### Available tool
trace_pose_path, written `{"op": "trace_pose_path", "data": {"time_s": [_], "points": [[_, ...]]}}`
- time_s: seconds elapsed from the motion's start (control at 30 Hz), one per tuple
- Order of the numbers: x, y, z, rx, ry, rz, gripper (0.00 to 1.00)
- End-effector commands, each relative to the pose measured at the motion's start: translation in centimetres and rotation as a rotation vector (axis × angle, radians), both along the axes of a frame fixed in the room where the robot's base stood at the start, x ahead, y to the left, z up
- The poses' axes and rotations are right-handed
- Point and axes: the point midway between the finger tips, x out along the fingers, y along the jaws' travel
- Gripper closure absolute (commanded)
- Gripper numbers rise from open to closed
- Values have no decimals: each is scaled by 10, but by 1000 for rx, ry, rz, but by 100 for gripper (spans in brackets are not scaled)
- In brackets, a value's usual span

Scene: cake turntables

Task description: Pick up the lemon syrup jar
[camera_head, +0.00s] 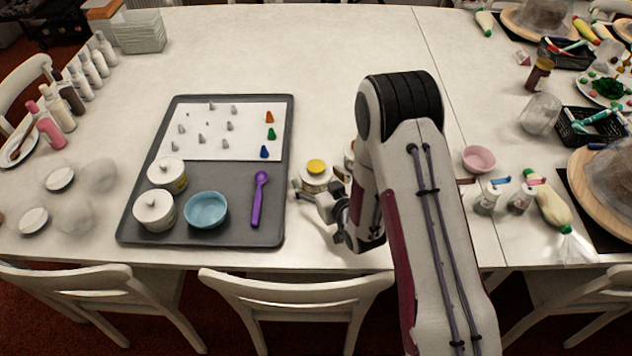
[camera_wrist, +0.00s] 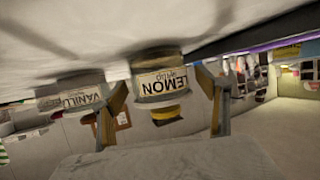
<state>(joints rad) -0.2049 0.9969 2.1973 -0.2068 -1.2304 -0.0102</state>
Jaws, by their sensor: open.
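The lemon syrup jar (camera_head: 316,174) is white with a yellow lid and stands upright on the table just right of the grey tray. In the wrist view, which is upside down, its LEMON label (camera_wrist: 162,82) faces me and its yellow lid hangs lowest. My gripper (camera_head: 319,190) is open on the near side of the jar. In the wrist view the jar appears between my two fingers (camera_wrist: 163,96); I cannot tell whether either touches it. My arm hides part of the table behind the jar.
A vanilla jar (camera_wrist: 72,95) stands close beside the lemon jar, past one finger. The grey tray (camera_head: 277,222) to the left holds white jars, a blue bowl (camera_head: 206,210) and a purple scoop (camera_head: 258,199). A pink bowl (camera_head: 479,158) stands right of my arm.

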Motion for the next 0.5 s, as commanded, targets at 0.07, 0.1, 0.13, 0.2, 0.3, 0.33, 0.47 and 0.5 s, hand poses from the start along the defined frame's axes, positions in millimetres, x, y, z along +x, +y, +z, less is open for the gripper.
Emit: {"op": "trace_pose_path", "data": {"time_s": [0.07, 0.1, 0.13, 0.2, 0.3, 0.33, 0.47, 0.5], "points": [[4, 2, -3, 0, 1, 0, 25], [6, 3, -3, 0, 1, 0, 25], [7, 3, -4, 0, 1, 0, 25], [8, 4, -4, -1, 2, 0, 25], [8, 4, -4, 0, 2, 0, 25], [8, 4, -4, 0, 2, 0, 25], [8, 4, -4, 0, 1, 0, 25], [8, 4, -4, 0, 1, 0, 25]]}}
